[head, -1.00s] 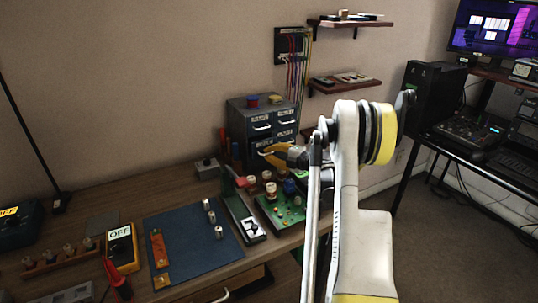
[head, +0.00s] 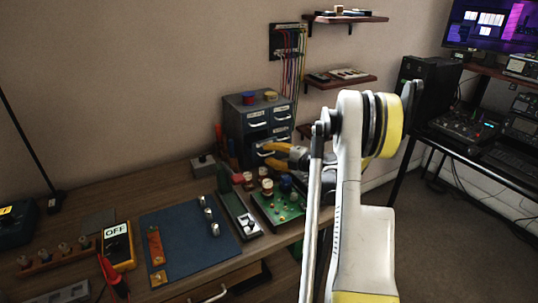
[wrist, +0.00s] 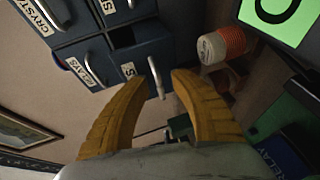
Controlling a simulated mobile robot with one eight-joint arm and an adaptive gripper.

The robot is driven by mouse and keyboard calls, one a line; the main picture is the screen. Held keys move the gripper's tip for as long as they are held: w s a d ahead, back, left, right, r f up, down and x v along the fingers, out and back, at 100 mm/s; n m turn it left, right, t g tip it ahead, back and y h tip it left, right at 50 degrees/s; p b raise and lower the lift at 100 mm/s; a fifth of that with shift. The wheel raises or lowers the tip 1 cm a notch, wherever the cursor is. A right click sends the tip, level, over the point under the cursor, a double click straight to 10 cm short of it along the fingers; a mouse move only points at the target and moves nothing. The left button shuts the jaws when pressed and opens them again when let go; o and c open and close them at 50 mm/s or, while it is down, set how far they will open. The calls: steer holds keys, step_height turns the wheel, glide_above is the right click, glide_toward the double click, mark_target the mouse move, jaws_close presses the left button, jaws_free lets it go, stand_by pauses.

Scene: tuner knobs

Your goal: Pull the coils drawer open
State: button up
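The grey-blue drawer cabinet (head: 236,125) stands at the back of the bench. In the wrist view it shows at a tilt, with one label reading "CRYST…" and one reading "RELAYS". A third drawer front (wrist: 152,52) has a label of which only a final "S" shows, so I cannot confirm it is the coils drawer. A dark gap (wrist: 122,36) beside this front suggests it stands slightly out. Its metal handle (wrist: 155,77) lies between my yellow fingertips, close to the left one. My gripper (wrist: 162,80) is open, and it also shows before the cabinet in the head view (head: 272,155).
A green circuit board (head: 278,208) with knobs lies in front of the cabinet, close below my gripper. A white-and-orange spool-like part (wrist: 222,45) is beside the right finger. A blue mat (head: 180,240) and a yellow meter (head: 118,245) lie to the left.

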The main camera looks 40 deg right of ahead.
steer(key=shift+s, duration=0.1)
steer(key=v, duration=1.1)
steer(key=shift+s, duration=0.4)
steer(key=shift+r, duration=0.2)
